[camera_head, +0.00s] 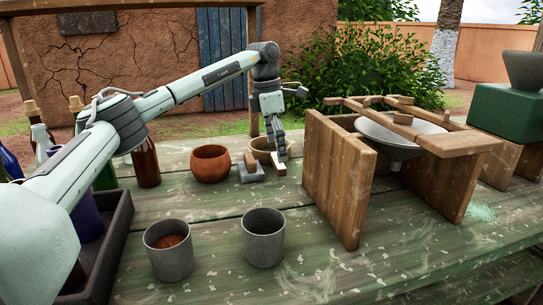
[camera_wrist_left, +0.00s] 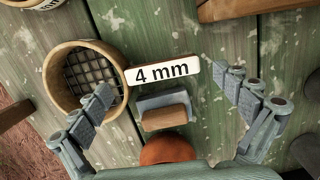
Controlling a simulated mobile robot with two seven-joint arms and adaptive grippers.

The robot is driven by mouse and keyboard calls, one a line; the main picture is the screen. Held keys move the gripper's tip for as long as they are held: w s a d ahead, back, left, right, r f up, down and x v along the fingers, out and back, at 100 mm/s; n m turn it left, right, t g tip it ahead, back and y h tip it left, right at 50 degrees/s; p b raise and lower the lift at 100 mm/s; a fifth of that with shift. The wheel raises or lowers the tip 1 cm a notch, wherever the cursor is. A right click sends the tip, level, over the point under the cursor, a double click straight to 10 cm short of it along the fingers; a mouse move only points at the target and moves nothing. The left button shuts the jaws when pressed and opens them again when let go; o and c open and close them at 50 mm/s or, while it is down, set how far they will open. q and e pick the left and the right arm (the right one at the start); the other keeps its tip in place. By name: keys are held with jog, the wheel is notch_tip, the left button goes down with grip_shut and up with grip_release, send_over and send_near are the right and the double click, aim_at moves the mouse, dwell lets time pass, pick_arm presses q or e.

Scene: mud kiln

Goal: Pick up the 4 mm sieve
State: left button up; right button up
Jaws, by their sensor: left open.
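The 4 mm sieve is a round, light-wood ring with a dark mesh (camera_wrist_left: 55,80). A white "4 mm" label (camera_wrist_left: 160,72) sticks out from its rim. In the head view the sieve (camera_head: 260,145) is on the table, partly hidden behind my left gripper (camera_head: 279,168). In the wrist view my left gripper (camera_wrist_left: 168,86) is open and empty, pointing down over the table. The label lies between its fingers; the left finger overlaps the sieve's right rim in the picture. I cannot tell if they touch. My right gripper is not in view.
A grey block with a wooden handle (camera_wrist_left: 165,117) lies beside the label. A reddish-brown bowl (camera_head: 210,163) is next to it. Two grey cups (camera_head: 264,240) stand in front. A wooden stand (camera_head: 340,180) with a funnel (camera_head: 392,148) is right. A dark bottle tray (camera_head: 110,250) is left.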

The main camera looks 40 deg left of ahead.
pick_arm(q)
jog(key=shift+w+f, duration=0.1)
jog(key=shift+f, duration=1.9)
jog(key=shift+c, duration=0.6)
jog(key=shift+r, duration=0.1)
jog(key=c, duration=0.9)
